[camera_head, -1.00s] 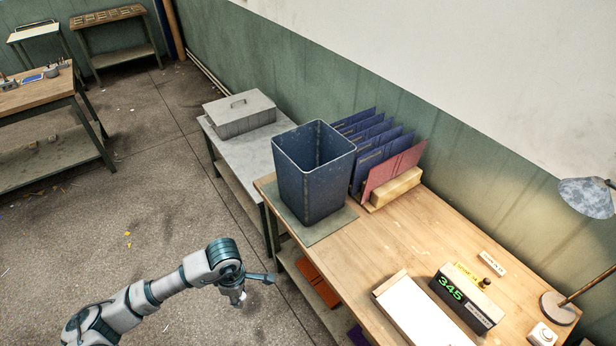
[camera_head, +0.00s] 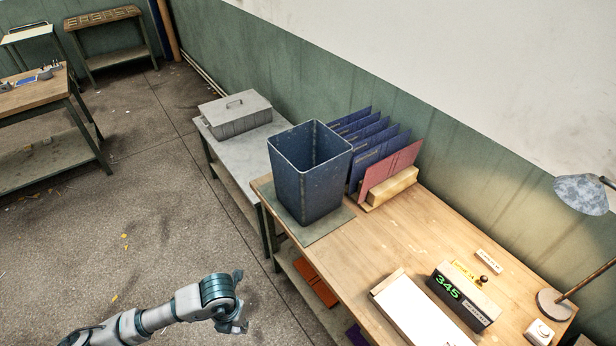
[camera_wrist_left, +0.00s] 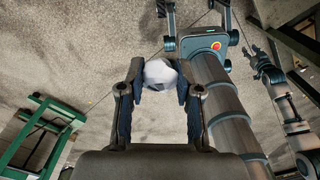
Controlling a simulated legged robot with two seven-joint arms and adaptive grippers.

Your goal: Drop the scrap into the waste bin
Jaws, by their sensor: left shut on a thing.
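The waste bin (camera_head: 312,185), dark blue-grey and open at the top, stands upright on a mat at the left end of the wooden desk. My left gripper (camera_head: 238,327) is low in the head view, in front of the desk and well below and left of the bin. In the left wrist view my left gripper (camera_wrist_left: 159,83) is shut on the scrap, a white crumpled lump (camera_wrist_left: 160,72). The scrap cannot be made out in the head view. My right gripper (camera_wrist_left: 265,65) shows small at the right of the wrist view; its jaws are unclear.
Blue folders (camera_head: 375,150) and a pink one (camera_head: 390,172) stand in a rack right of the bin. A grey lidded box (camera_head: 237,115) sits on the side table behind. A digital display (camera_head: 462,295), white tray (camera_head: 420,315) and lamp (camera_head: 582,195) occupy the desk's right part.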

